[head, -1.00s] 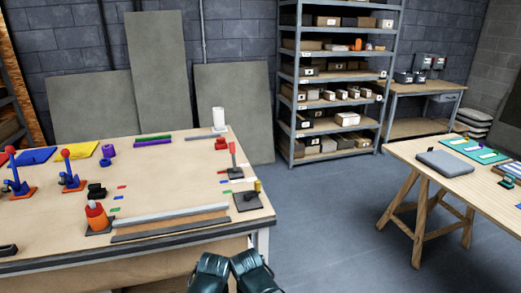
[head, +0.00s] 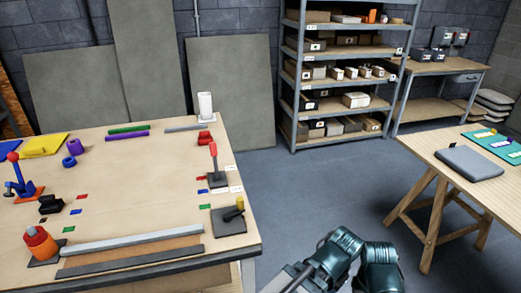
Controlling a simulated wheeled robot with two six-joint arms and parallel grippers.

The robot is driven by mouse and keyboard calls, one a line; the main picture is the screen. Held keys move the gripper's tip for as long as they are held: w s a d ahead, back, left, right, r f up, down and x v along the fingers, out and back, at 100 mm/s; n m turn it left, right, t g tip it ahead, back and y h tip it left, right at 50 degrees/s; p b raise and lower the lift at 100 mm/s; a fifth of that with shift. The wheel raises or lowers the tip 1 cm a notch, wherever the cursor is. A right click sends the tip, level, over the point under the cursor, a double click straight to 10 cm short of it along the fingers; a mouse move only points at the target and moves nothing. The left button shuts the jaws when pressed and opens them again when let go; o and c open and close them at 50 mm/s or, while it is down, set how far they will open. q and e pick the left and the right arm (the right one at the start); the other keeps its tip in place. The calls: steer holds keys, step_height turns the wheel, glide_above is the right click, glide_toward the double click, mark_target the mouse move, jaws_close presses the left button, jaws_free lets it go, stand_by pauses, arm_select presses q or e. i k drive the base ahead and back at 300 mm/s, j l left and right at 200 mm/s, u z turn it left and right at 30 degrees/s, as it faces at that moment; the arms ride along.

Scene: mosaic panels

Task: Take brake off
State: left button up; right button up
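I cannot tell for sure which thing is the brake. A red-handled lever (head: 213,160) stands upright on a dark base near the right end of the workbench (head: 160,185). In front of it, a yellow-knobbed lever (head: 235,211) sits low on a dark square plate, with its knob towards the right. A blue lever with a red ball (head: 18,178) stands on an orange base at the far left. My teal arm links show at the bottom, right of the bench and apart from these levers. Neither gripper's fingers are in view.
A long metal bar (head: 145,238) lies along the bench's front edge, with an orange-red cylinder (head: 40,242) at its left. A second table (head: 480,190) is at the right. Open floor lies between the tables.

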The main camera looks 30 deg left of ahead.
mark_target(213, 145)
steer(key=i+z, duration=0.35)
steer(key=i, duration=0.45)
steer(key=i+l+u, duration=0.1)
steer(key=i+u, duration=0.2)
steer(key=i+l+u, duration=0.15)
steer(key=u, duration=0.2)
steer(key=i+l+u, duration=0.1)
steer(key=u, duration=0.3)
steer(key=i+l+u, duration=0.1)
steer(key=u, duration=0.25)
steer(key=i+l+u, duration=0.1)
steer(key=l+u, duration=0.15)
steer(key=u, duration=0.15)
steer(key=l+u, duration=0.15)
steer(key=u, duration=0.2)
steer(key=l+u, duration=0.25)
steer(key=u, duration=0.15)
steer(key=l+u, duration=0.35)
steer(key=k+l+u, duration=0.1)
steer(key=u, duration=0.3)
